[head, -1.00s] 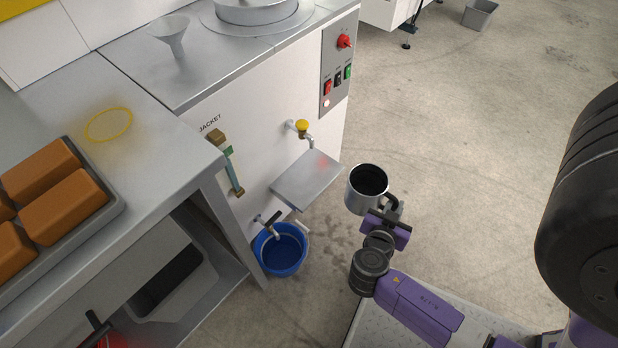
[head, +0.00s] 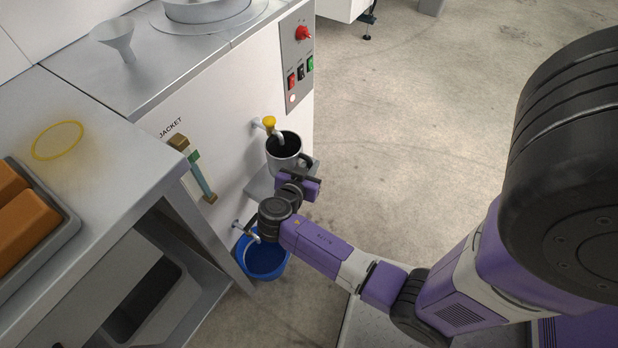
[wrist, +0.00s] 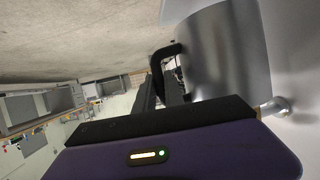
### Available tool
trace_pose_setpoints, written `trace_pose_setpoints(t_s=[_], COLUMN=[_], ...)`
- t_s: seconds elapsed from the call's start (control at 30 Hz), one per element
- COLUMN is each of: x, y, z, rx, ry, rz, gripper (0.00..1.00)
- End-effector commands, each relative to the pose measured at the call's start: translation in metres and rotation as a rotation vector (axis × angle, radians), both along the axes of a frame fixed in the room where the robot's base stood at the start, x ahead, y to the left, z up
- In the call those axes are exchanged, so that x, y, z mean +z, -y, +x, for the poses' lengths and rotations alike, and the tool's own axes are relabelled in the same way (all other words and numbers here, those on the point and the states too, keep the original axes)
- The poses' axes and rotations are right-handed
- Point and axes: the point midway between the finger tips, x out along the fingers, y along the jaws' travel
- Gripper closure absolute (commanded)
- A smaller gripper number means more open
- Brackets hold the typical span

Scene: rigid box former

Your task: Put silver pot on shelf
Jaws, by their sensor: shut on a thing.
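The silver pot (head: 284,157) is a metal mug-like vessel with a dark inside and a black handle. It is upright at the small metal shelf (head: 262,186) on the white machine, below the yellow-knobbed tap. I cannot tell whether its base touches the shelf. My gripper (head: 305,168) is shut on the pot's handle, on the pot's near right side. In the wrist view the pot (wrist: 222,55) fills the upper right, with its black handle (wrist: 163,62) at the gripper. The pot hides part of the shelf.
The yellow-knobbed tap (head: 269,123) is right at the pot's rim. A blue bucket (head: 264,262) stands on the floor below a lower tap (head: 246,232). A sight gauge (head: 195,168) is left of the shelf. The floor to the right is clear.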

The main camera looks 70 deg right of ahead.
Motion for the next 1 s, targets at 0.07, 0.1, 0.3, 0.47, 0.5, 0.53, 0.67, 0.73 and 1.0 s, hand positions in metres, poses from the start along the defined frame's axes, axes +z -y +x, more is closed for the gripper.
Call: trace_pose_setpoints(t_s=[0.07,0.1,0.3,0.47,0.5,0.53,0.67,0.73,1.0], x=[-0.003,-0.005,-0.033,-0.050,-0.051,-0.051,-0.050,-0.050,-0.054], y=[0.000,0.000,0.000,0.001,0.001,0.001,0.001,0.001,0.001], z=[0.001,0.001,0.001,0.004,0.005,0.005,0.005,0.005,0.004], rx=[0.001,0.001,0.001,0.001,0.002,0.001,0.001,0.001,0.001], ry=[0.003,0.003,0.003,0.005,0.004,0.005,0.005,0.005,0.003], rz=[-0.002,-0.002,-0.002,-0.003,-0.003,-0.003,-0.003,-0.003,-0.001], gripper=[1.00,1.00,1.00,1.00,1.00,1.00,1.00,1.00,0.65])
